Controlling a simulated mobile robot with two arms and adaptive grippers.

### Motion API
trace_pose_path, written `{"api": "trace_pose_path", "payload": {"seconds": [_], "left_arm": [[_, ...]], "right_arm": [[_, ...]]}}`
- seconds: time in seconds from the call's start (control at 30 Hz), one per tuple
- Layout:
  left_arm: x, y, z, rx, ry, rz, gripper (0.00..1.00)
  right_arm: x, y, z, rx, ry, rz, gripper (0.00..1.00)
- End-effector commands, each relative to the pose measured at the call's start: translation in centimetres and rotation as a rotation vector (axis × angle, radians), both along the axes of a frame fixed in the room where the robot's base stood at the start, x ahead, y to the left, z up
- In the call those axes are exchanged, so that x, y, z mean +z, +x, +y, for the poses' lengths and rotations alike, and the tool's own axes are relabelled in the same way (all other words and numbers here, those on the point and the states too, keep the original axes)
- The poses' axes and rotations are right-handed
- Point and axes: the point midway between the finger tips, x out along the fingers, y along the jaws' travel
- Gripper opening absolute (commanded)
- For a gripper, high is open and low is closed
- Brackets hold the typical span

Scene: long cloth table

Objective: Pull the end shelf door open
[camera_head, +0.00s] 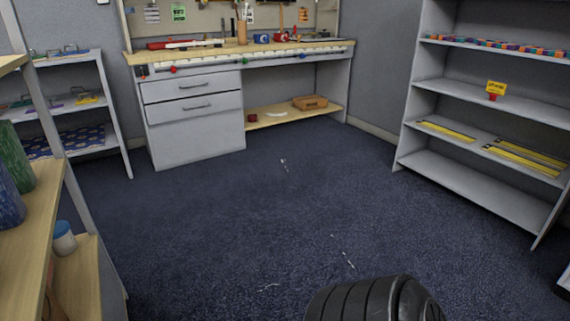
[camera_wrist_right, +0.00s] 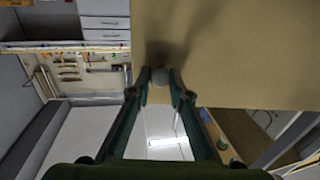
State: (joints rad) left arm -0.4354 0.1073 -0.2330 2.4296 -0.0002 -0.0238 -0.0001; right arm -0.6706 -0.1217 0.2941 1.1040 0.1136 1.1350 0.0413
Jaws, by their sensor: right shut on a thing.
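In the right wrist view a flat tan door panel (camera_wrist_right: 245,50) fills the upper right, with a small round grey knob (camera_wrist_right: 160,74) near its left edge. My right gripper (camera_wrist_right: 160,82) is shut on this knob, one green finger on each side. The door and knob are not clearly seen in the head view. My left gripper is in neither view.
A workbench (camera_head: 195,95) with grey drawers stands at the back. An open grey shelf unit (camera_head: 485,105) is at the right and a wooden shelf (camera_head: 45,200) with jars at the near left. The dark carpet (camera_head: 240,220) between is clear apart from small white scraps.

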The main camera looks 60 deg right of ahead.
Motion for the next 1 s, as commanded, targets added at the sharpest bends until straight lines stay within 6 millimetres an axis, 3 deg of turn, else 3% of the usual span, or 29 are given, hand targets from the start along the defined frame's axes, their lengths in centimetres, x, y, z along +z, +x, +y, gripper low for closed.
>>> {"api": "trace_pose_path", "payload": {"seconds": [0.03,0.07,0.1,0.57,1.0], "left_arm": [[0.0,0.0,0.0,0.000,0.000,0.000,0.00],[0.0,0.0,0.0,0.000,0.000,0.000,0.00],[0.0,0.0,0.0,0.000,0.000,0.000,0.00],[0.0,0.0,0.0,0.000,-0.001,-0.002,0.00],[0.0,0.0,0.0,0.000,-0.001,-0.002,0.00]], "right_arm": [[0.0,0.0,-0.1,-0.002,0.000,-0.001,0.00],[0.0,0.0,-0.1,-0.002,0.000,-0.001,0.24],[0.0,0.0,-0.1,-0.002,0.000,-0.001,0.34],[0.4,0.0,0.0,0.000,0.000,-0.001,0.35],[5.7,-0.1,0.0,0.000,-0.001,-0.001,0.35]]}}
